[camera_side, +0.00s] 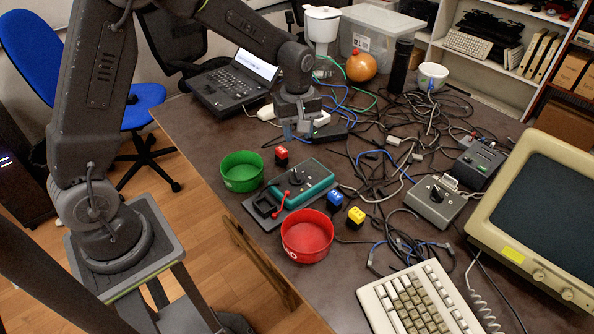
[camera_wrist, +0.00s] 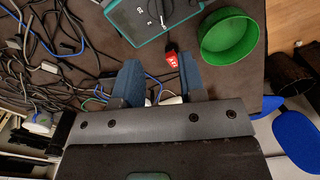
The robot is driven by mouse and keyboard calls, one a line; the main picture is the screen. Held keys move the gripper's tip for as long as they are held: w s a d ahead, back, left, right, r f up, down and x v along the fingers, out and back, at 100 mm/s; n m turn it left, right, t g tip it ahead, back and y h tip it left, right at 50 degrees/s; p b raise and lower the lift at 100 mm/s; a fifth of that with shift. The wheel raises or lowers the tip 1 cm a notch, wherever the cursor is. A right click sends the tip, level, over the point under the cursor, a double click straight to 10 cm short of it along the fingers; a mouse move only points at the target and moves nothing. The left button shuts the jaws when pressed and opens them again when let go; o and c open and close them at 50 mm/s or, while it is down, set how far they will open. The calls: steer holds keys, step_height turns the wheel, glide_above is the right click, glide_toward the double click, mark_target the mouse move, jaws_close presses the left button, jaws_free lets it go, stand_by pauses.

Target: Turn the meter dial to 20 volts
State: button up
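The teal meter (camera_side: 306,187) lies on the dark table with a black dial (camera_side: 296,177) on its face. Its dial setting is too small to read. In the wrist view part of the meter (camera_wrist: 140,24) shows at the top edge, cut off. A grey box (camera_side: 436,205) with a black knob stands further right. My gripper (camera_side: 304,128) hangs over the table behind the meter, apart from it. In the wrist view my gripper (camera_wrist: 160,64) has its two blue fingers spread, with nothing held between them.
Tangled cables (camera_side: 400,150) cover the table's middle. A keyboard (camera_side: 418,305) and monitor (camera_side: 540,215) stand right.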

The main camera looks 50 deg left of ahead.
mark_target(297, 174)
step_height(297, 174, down, 13)
steer(key=shift+f, duration=0.15)
stand_by(0.4)
jaws_close()
